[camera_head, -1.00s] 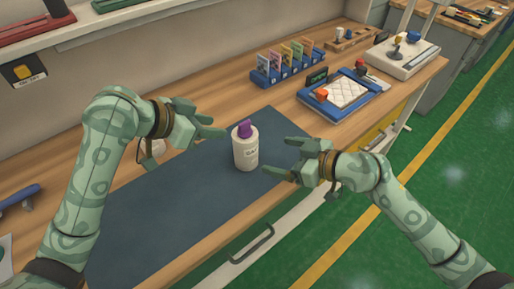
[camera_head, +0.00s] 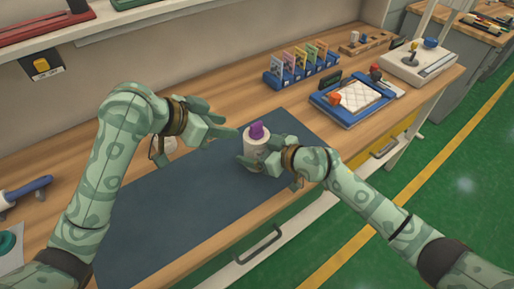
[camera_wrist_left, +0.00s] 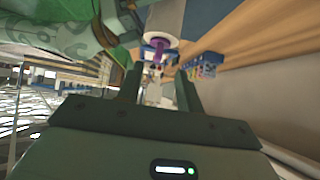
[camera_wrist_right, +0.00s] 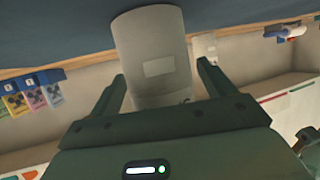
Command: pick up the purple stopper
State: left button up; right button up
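The purple stopper (camera_head: 257,131) sits in the top of a white labelled bottle (camera_head: 251,162), upright on the dark mat. My right gripper (camera_head: 257,153) is at the bottle's body, below the stopper. In the right wrist view the bottle (camera_wrist_right: 152,55) stands between its spread fingers, with a gap visible on the right side. My left gripper (camera_head: 223,121) is open and empty, just left of the stopper at about its height. In the left wrist view the stopper (camera_wrist_left: 160,48) shows ahead, beyond the open fingers.
The dark mat (camera_head: 165,215) is mostly clear. Behind the bottle are a blue card rack (camera_head: 285,80) and a blue-framed tray (camera_head: 325,110). A white object (camera_head: 160,148) shows partly behind my left gripper. A blue-handled tool (camera_head: 30,190) lies far left.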

jog(key=c, duration=1)
pick_arm(q)
jog(key=w+d+r+m, duration=0.25)
jog(key=d+r, duration=0.25)
jog(key=r, duration=0.5)
jog(key=n+g+y, duration=0.3)
jog(key=g+y, duration=0.2)
jog(key=y, duration=0.2)
send_over(256, 123)
jog(key=s, duration=0.2)
jog(key=shift+m, duration=0.25)
jog(key=f, duration=0.8)
jog(key=shift+w+a+f, duration=0.2)
jog(key=shift+w+a, duration=0.05)
jog(key=shift+w+d+f, duration=0.1)
jog(key=shift+w+f, duration=0.1)
jog(key=shift+f, duration=0.7)
jog(key=shift+w+d+f, duration=0.1)
jog(key=shift+w+f, duration=0.15)
jog(key=shift+f, duration=0.7)
jog(key=shift+w+f, duration=0.2)
jog(key=shift+f, duration=0.7)
